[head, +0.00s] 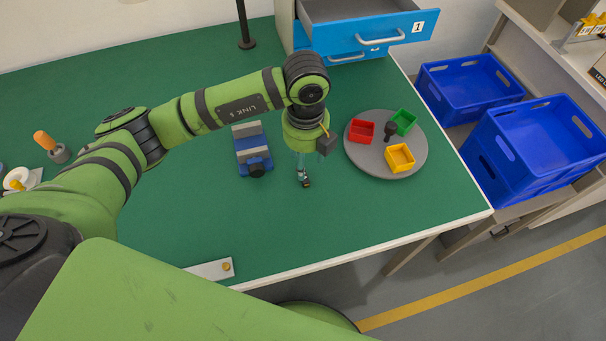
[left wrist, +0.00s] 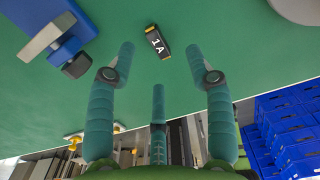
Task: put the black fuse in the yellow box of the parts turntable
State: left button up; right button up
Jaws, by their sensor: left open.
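The black fuse (left wrist: 157,42) has gold-coloured ends and a white "1 A" mark. It lies on the green table, and in the head view it shows as a small dark piece (head: 307,184) right at my left fingertips. My left gripper (head: 302,174) points down at the table, its teal fingers apart. In the left wrist view the open left gripper (left wrist: 159,58) has the fuse ahead, between the lines of its fingers, with no visible contact. The yellow box (head: 400,158) sits on the grey round turntable (head: 372,165), right of the gripper, at the side nearer the front edge. My right gripper is out of view.
The turntable also carries a red box (head: 361,131), a green box (head: 404,121) and a dark knob (head: 390,130). A blue and grey vise (head: 253,152) stands just left of my gripper. Blue crates (head: 535,140) stand beyond the right table edge. The table's front is mostly clear.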

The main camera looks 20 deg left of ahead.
pick_arm(q)
jog(key=f, duration=0.1)
jog(key=f+p, duration=0.1)
jog(key=f, duration=0.2)
jog(key=shift+s+a+f+p, duration=0.25)
jog(key=shift+s+a+p, duration=0.05)
jog(key=shift+s, duration=0.05)
jog(key=shift+f, duration=0.4)
jog(key=c, duration=1)
jog(key=shift+r, duration=0.1)
